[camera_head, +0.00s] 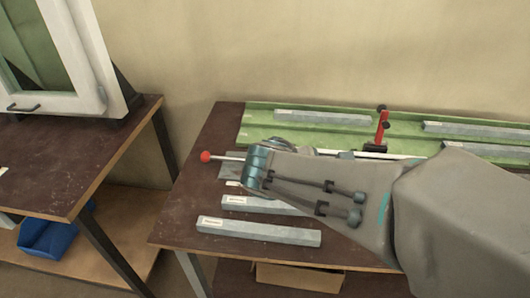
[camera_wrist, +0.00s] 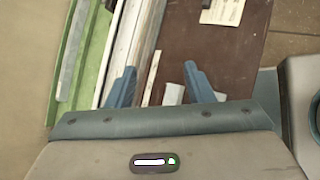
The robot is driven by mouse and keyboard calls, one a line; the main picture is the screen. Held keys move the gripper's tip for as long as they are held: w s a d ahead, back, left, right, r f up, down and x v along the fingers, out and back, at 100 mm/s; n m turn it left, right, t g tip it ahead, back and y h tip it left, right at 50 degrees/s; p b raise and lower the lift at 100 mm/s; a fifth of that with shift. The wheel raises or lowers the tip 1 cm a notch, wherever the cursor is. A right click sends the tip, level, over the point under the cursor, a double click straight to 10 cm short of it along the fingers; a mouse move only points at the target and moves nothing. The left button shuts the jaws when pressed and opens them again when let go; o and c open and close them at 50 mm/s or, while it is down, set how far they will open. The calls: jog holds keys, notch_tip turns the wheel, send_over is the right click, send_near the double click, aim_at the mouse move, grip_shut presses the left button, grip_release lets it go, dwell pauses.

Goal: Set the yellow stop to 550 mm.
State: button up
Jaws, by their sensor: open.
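My gripper (camera_wrist: 159,68) is open, with its two blue fingers spread apart and nothing seen held between them. In the wrist view it is over the bench by a pale long rail (camera_wrist: 130,45) and the brown table top. In the head view my arm covers much of the rail and the front of the bench, and the fingertips are hidden. I cannot make out a yellow stop in either view; it may be hidden behind my arm. No scale reading is legible.
A green bench bed (camera_head: 258,125) bears grey profiles (camera_head: 320,117) and a red upright lever (camera_head: 382,128). A red knob (camera_head: 205,156) ends a rod at the left. More profiles (camera_head: 258,232) lie on the brown table (camera_head: 185,215). A window frame (camera_head: 95,60) stands on the left table.

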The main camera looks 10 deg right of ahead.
jog(key=w+a+f+n+t+b, duration=0.1)
jog(key=w+n+b, duration=0.1)
jog(key=n, duration=0.1)
jog(key=w+a+f+n+t+h+b, duration=0.1)
jog(key=w+f+n+t+b, duration=0.1)
jog(key=n, duration=0.1)
jog(key=w+a+f+n+t+h+b, duration=0.1)
jog(key=w+f+n+t+b, duration=0.1)
jog(key=n+b, duration=0.1)
jog(key=shift+a+f, duration=0.2)
jog(key=shift+a, duration=0.05)
jog(key=w+a+n+t+b, duration=0.1)
jog(key=a+n+t+b, duration=0.1)
jog(key=a+n, duration=0.1)
jog(key=w+a+f+n+t+y+b, duration=0.1)
jog(key=w+a+n+t+b, duration=0.1)
jog(key=n, duration=0.1)
jog(key=w+a+f+n+t+y+b, duration=0.1)
jog(key=a+n+t+b, duration=0.1)
jog(key=a+n, duration=0.1)
jog(key=shift+w+a+n, duration=0.35)
jog(key=shift+w+n, duration=0.05)
jog(key=x, duration=0.4)
jog(key=b+x, duration=0.1)
jog(key=x, duration=0.8)
jog(key=shift+w+a+r, duration=0.2)
jog(key=shift+w+a, duration=0.05)
jog(key=shift+w, duration=0.25)
